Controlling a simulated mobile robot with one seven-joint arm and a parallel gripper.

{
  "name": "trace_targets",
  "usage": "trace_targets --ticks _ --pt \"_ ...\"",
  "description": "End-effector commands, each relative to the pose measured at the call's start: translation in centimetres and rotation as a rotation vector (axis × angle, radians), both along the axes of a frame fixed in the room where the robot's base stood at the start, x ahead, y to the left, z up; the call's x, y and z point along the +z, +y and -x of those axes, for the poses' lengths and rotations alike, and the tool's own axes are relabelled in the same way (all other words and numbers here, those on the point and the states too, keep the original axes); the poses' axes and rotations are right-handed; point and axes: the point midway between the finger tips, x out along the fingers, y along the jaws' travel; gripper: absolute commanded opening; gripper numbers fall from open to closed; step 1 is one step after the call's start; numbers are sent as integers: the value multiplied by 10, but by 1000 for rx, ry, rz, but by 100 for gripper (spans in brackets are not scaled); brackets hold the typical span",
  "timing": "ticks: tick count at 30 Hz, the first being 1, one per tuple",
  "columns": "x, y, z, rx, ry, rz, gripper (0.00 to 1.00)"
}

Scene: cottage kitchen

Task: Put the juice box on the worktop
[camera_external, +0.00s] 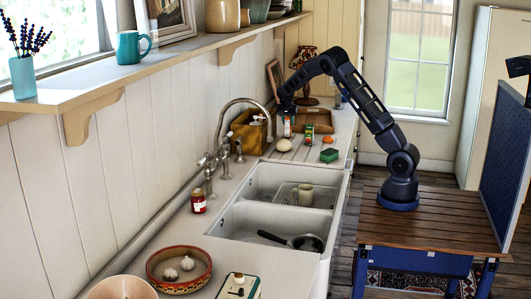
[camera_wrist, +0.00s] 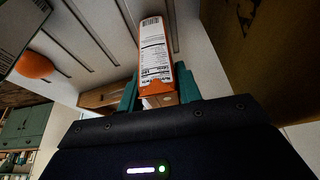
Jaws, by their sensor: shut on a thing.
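The juice box (camera_wrist: 156,60), white and orange with a barcode and a printed label, is between the two teal fingers of my gripper (camera_wrist: 160,95) in the wrist view. My gripper (camera_external: 287,112) is shut on it. In the external view the juice box (camera_external: 287,127) shows small below the gripper, over the grooved drainboard part of the pale worktop (camera_external: 262,268), behind the sinks. I cannot tell whether its base touches the surface.
A pale round item (camera_external: 283,145) lies in front. The double sink (camera_external: 255,226) lies nearer the camera.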

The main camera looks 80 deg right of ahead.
Motion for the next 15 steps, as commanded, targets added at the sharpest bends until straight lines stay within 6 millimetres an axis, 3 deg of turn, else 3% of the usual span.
trace_targets --ticks 13,14,15 --pt "-9 0 0 -1 0 0 6" --pt "-9 0 0 -1 0 0 38" --pt "-9 0 0 -1 0 0 46"
